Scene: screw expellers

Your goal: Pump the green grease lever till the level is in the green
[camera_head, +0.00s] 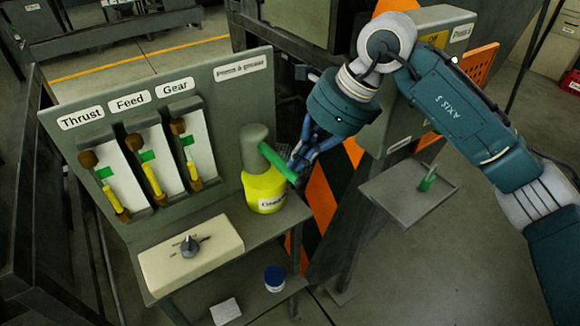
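The green grease lever (277,161) slants down to the right from the grey top of the yellow grease pump (264,189). My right gripper (299,161) is at the lever's outer end, its fingers pointing down. Whether it touches or grips the lever is unclear. Three gauges stand on the grey panel: Thrust (110,190), Feed (149,173) and Gear (189,160). Each has a green band and a yellow column. The Thrust and Gear columns appear to end below their bands; the Feed column ends close to its band. My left gripper is out of view.
A cream box with a dark selector knob (189,246) sits before the gauges. A blue-lidded jar (274,279) and a white paper (225,311) lie on the lower shelf. A grey tray (406,197) with a green-handled tool stands right. An orange-black striped post is behind my gripper.

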